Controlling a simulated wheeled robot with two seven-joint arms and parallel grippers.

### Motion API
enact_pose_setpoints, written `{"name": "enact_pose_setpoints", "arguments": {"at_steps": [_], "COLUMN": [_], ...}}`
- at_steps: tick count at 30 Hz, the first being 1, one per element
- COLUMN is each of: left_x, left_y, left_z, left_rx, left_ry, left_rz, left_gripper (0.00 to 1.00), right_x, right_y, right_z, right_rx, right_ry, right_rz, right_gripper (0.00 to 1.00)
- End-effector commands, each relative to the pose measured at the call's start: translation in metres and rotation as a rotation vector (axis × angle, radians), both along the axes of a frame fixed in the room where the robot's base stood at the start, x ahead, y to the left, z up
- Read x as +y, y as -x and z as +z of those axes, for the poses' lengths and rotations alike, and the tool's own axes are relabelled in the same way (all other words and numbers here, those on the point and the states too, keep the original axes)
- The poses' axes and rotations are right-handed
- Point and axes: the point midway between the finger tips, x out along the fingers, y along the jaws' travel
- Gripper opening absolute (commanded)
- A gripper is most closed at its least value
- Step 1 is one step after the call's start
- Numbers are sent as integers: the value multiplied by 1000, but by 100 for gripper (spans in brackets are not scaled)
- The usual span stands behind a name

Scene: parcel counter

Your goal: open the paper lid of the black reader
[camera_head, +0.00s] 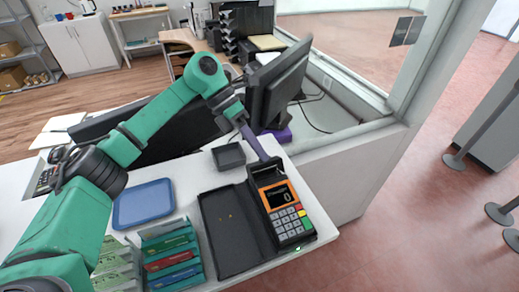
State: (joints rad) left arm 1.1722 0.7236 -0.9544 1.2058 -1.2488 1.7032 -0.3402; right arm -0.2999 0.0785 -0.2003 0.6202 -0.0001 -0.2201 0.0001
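The black reader (283,212) stands near the right end of the white counter, with an orange-framed screen showing 0 and a keypad. Its paper lid (264,168) is at the far end of the reader, above a dark area. The picture is too small to tell how far the lid stands up. My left gripper (262,154) reaches down from the far side, its narrow fingertips at or just behind the lid. I cannot tell whether they touch it. The fingers overlap as one bar, so their opening is hidden. My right gripper is not in view.
An open black case or tray (233,230) lies left of the reader. A small grey tray (229,156), a blue tray (144,204) and a teal card rack (171,256) stand further left. A monitor (280,84) rises behind. The counter's edge is close on the right.

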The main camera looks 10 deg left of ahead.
Motion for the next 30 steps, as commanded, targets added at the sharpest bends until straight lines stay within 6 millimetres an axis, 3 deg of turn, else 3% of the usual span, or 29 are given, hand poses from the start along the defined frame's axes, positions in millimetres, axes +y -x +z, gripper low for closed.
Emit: {"name": "enact_pose_setpoints", "arguments": {"at_steps": [8,9,10,11,23,26,30], "left_x": [0,0,0,0,4,13,36], "left_y": [0,0,0,0,-2,-5,-13], "left_z": [0,0,0,0,4,14,42], "left_rx": [-1,-1,-1,-1,-2,-4,-6], "left_ry": [0,0,0,0,-1,0,1], "left_rz": [-1,-1,-1,-1,1,2,4], "left_gripper": [0,19,31,35,35,35,35], "right_x": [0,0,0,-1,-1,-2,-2], "right_y": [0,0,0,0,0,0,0], "right_z": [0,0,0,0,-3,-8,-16], "right_rx": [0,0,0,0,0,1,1], "right_ry": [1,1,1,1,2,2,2], "right_rz": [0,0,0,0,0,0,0], "right_gripper": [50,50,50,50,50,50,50]}}
